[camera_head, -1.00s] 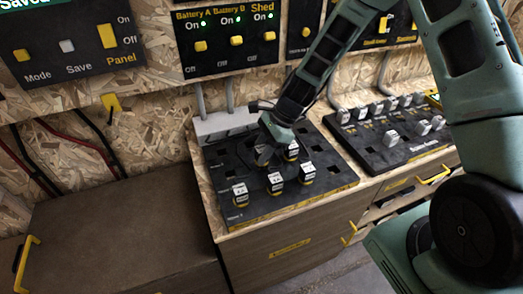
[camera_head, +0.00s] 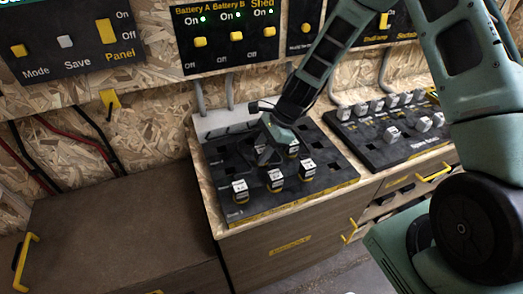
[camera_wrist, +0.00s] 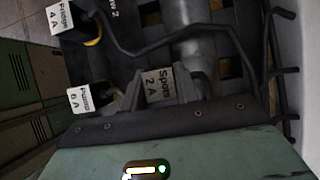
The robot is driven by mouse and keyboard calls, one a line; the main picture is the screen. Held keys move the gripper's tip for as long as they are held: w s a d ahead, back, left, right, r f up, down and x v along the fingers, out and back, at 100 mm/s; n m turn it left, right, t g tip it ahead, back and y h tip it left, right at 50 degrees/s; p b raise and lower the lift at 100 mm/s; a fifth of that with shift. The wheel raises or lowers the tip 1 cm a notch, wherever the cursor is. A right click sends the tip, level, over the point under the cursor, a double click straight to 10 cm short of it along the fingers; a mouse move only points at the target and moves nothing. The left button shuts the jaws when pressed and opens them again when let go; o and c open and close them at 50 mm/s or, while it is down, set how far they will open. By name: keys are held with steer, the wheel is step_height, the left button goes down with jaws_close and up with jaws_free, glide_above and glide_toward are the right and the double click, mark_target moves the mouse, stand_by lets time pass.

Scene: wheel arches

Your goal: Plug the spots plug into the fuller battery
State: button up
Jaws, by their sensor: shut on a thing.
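My gripper (camera_head: 266,154) is low over the black socket board (camera_head: 325,180) on the counter. In the wrist view my gripper (camera_wrist: 165,90) is shut on the spots plug (camera_wrist: 158,84), whose white label reads "Spots 2 A". Its lower end and any socket under it are hidden. Two other labelled plugs, one upper left (camera_wrist: 62,17) and one left (camera_wrist: 82,98), stand beside it. In the head view several white-topped plugs stand in the board, such as one at the front left (camera_head: 240,190). I cannot tell which battery is fuller.
A switch panel (camera_head: 228,42) with green lights hangs behind the board. A second black board with several plugs (camera_head: 395,130) lies to the right. A grey cable (camera_wrist: 160,45) arches close by in the wrist view. The brown bench top (camera_head: 110,220) at left is clear.

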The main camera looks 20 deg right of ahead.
steer(key=shift+f, duration=0.1)
steer(key=o, duration=1.6)
steer(key=shift+c, duration=0.2)
step_height(320, 180, up, 9)
steer(key=p, duration=0.8)
